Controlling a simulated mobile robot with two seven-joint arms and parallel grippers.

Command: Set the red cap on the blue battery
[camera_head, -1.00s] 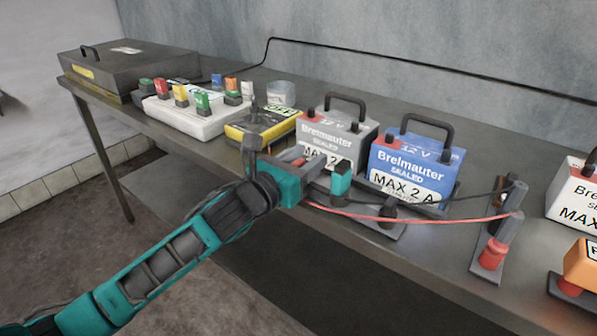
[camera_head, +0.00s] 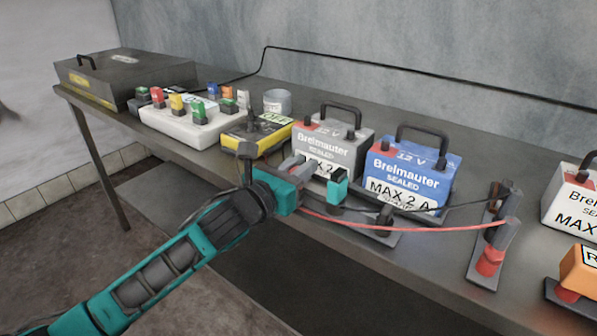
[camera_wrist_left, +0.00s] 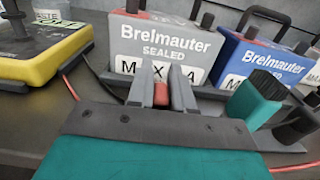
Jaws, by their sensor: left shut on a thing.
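The blue battery (camera_head: 410,174) stands on the table right of the grey battery, with a red piece (camera_head: 382,145) at its upper left corner and a black handle. It also shows at the right of the left wrist view (camera_wrist_left: 250,58). My left gripper (camera_head: 297,166) is in front of the grey battery, left of the blue one. In the left wrist view, its fingers (camera_wrist_left: 163,88) are shut on a small red piece, apparently the red cap (camera_wrist_left: 160,96). The cap is mostly hidden by the fingers. My right gripper is out of view.
The grey battery (camera_head: 333,140) stands just behind my left gripper. A teal brush-like block (camera_head: 338,187) sits at its right. A red cable (camera_head: 400,229) runs to clamps on a stand (camera_head: 488,235). A yellow meter (camera_head: 257,137) and white box (camera_head: 190,126) stand left.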

